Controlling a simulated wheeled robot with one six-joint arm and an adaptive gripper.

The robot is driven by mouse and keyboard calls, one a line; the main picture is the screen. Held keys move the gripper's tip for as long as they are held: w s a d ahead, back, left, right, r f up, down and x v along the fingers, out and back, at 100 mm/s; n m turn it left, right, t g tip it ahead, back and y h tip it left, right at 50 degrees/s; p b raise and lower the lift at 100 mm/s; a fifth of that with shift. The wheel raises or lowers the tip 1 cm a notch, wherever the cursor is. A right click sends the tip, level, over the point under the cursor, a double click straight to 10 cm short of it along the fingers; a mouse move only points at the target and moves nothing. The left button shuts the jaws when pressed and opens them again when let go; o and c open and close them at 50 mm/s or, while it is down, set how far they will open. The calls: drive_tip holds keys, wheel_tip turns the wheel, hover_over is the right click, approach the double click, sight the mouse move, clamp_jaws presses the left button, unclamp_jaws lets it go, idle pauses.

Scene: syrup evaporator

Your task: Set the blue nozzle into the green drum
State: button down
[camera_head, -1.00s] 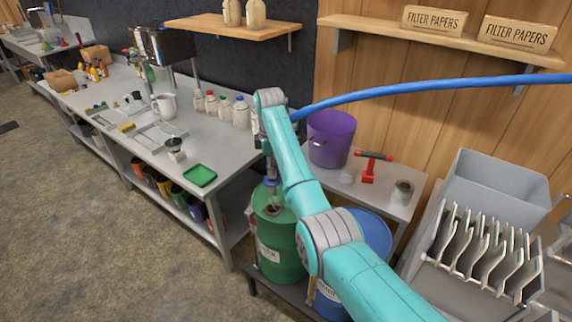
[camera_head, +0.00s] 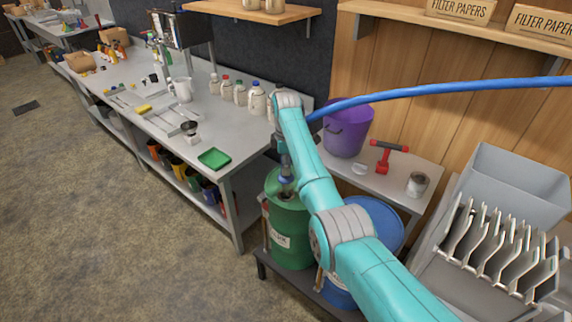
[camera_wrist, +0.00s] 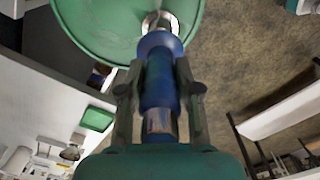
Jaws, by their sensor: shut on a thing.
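The green drum (camera_head: 290,245) stands on a low dark platform, partly hidden by my arm. My gripper (camera_wrist: 160,85) is shut on the blue nozzle (camera_wrist: 160,62), with a finger on either side of its blue body. In the head view my gripper (camera_head: 284,150) points down over the drum's top, and the nozzle (camera_head: 286,177) shows just below it. In the wrist view the nozzle's metal end overlaps the drum's green lid (camera_wrist: 105,25) close to its rim. I cannot tell whether that end is in an opening or only above it.
A blue drum (camera_head: 377,222) stands beside the green one, behind my arm. A blue hose (camera_head: 440,92) crosses above the small table (camera_head: 395,190) with a purple bucket (camera_head: 347,128) and red tool (camera_head: 385,158). A long workbench (camera_head: 240,145) is on the left.

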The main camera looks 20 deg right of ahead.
sight(286, 182)
drive_tip(key=shift+f, duration=2.6)
drive_tip(key=shift+f, duration=1.45)
drive_tip(key=c, duration=0.7)
unclamp_jaws()
drive_tip(key=o, duration=0.6)
drive_tip(key=shift+r, duration=4)
